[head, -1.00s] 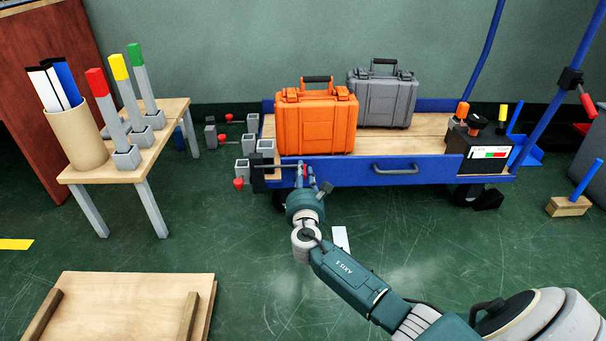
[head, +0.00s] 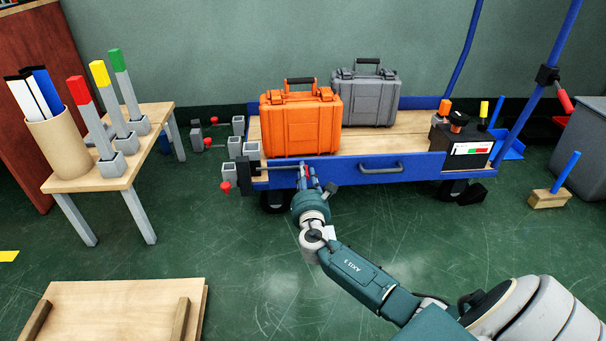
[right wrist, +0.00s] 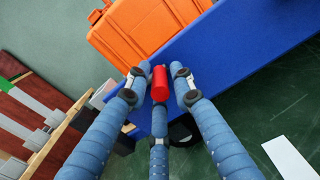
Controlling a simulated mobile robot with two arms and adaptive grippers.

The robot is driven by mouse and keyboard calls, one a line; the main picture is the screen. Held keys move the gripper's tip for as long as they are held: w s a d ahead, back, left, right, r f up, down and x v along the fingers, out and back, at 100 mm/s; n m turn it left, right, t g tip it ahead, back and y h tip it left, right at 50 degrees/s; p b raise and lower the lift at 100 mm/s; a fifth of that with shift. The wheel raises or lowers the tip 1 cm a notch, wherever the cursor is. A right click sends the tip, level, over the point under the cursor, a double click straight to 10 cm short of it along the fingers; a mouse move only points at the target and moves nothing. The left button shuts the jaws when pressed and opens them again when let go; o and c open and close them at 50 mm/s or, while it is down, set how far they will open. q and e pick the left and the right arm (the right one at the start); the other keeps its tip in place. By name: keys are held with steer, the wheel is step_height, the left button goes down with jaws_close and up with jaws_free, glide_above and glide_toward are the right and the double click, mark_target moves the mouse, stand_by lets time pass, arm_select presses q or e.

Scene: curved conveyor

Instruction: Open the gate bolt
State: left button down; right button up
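The gate bolt (head: 278,168) is a thin grey rod along the front left edge of the blue cart. Its red knob (right wrist: 160,83) shows in the right wrist view, between the fingertips of my right gripper (right wrist: 158,78). The blue, three-fingered right gripper (head: 313,182) is at the cart's front side. Two fingers flank the knob with small gaps, and the third overlaps its lower end in the picture. The fingers look open around the knob; any contact is hard to tell. My left gripper is not in view.
The cart carries an orange case (head: 300,122) and a grey case (head: 364,97). A wooden table (head: 100,178) with coloured posts stands at left. The green floor in front is mostly clear.

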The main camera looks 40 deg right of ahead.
steer(key=shift+o, duration=0.3)
steer(key=v, duration=1.2)
